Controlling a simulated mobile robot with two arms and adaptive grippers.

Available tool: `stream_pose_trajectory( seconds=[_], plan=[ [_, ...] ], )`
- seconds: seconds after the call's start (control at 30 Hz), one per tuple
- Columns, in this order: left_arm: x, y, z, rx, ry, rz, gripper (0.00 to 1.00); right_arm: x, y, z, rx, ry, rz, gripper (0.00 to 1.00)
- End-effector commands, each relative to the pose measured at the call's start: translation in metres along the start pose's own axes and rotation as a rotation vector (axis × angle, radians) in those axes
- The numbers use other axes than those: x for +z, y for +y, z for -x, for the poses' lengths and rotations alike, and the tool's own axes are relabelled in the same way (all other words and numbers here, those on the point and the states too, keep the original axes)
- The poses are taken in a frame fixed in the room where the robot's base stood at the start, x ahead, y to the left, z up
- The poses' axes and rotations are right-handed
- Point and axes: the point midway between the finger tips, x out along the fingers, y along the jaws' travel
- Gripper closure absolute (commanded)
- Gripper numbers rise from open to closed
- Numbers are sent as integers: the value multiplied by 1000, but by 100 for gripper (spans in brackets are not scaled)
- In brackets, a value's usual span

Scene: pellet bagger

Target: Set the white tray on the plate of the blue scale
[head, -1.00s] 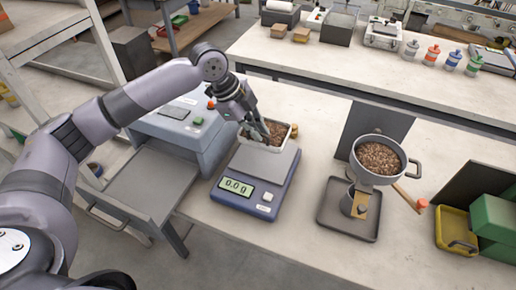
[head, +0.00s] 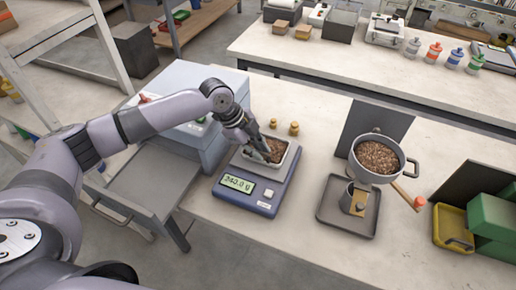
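The white tray (head: 287,167) holds brown pellets and sits on the plate (head: 240,164) of the blue scale (head: 257,207). The plate's front and left edges show around the tray. The scale's display is lit and appears to read 240.0 g. My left gripper (head: 262,150) is at the tray's left and back part, with its fingers over the rim and pellets. Whether the fingers still pinch the tray wall is too small to tell. My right gripper is out of view.
Two small brass weights (head: 294,128) stand behind the scale. To the right, a pan of pellets (head: 378,158) stands over a grey tray (head: 333,208). A grey-blue machine (head: 185,135) is at the left. Green bins (head: 492,215) and a yellow bin (head: 450,230) are at the far right.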

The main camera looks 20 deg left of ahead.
Motion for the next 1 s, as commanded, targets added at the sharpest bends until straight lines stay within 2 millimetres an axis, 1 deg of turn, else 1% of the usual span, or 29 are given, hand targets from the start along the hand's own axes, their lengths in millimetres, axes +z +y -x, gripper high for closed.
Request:
stream_pose_trajectory(
  seconds=[0.03,0.13,0.17,0.43,0.57,0.67,0.9,1.0],
  plan=[
    [0,0,0,-1,0,0,80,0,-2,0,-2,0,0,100],
    [0,0,0,-1,0,0,73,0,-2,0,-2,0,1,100],
    [0,0,0,-1,0,0,73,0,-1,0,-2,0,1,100],
    [0,-1,1,-1,0,0,73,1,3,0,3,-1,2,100],
    [1,-1,9,-4,-1,1,73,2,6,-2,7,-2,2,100],
    [1,-2,25,-6,0,0,73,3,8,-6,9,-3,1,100],
    [1,-1,77,-5,-1,0,73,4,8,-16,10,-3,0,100],
    [1,-1,95,-5,-1,0,73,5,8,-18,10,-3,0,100]
  ],
)
